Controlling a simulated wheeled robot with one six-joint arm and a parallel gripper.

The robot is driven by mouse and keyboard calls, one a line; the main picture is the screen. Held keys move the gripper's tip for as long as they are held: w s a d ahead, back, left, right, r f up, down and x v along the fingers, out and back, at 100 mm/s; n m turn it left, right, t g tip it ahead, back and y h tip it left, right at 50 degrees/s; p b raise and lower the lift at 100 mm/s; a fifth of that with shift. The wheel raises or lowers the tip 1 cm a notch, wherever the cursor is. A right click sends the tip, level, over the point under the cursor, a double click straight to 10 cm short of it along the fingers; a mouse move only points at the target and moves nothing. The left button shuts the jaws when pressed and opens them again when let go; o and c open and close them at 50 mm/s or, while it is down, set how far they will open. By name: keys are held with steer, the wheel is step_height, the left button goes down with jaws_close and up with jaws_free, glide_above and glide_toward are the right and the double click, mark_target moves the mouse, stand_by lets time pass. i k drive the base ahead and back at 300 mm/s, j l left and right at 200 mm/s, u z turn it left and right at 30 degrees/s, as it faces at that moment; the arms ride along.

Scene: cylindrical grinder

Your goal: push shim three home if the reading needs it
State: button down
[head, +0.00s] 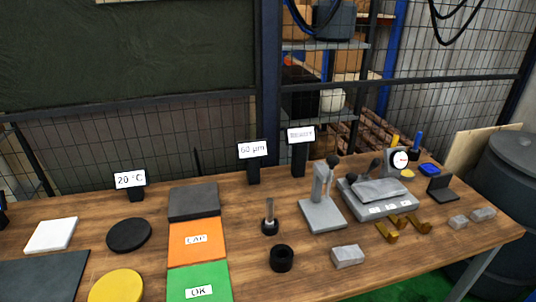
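A grey fixture block (378,197) stands at the right of the bench with small white labels along its front face, too small to read. A round white dial (401,160) stands behind it; its needle cannot be read. Several brass-coloured angled pieces (387,233) lie in front of the block. I cannot tell which thing is shim three or how far in it sits. A sign (252,149) reads about 60 µm, and another sign (300,134) beside it is hard to read. My gripper is not in view.
A grey stand (322,212), a black ring (281,258) and a grey block (347,256) stand left of and before the fixture. Orange (185,254) and green (180,285) labelled mats lie left of centre. A 20 °C sign (130,180) stands behind a black disc (128,235).

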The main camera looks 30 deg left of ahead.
mark_target(424, 228)
steer(key=i+l, duration=0.15)
steer(key=i, duration=0.25)
steer(key=i+l+z, duration=0.15)
steer(key=i, duration=0.3)
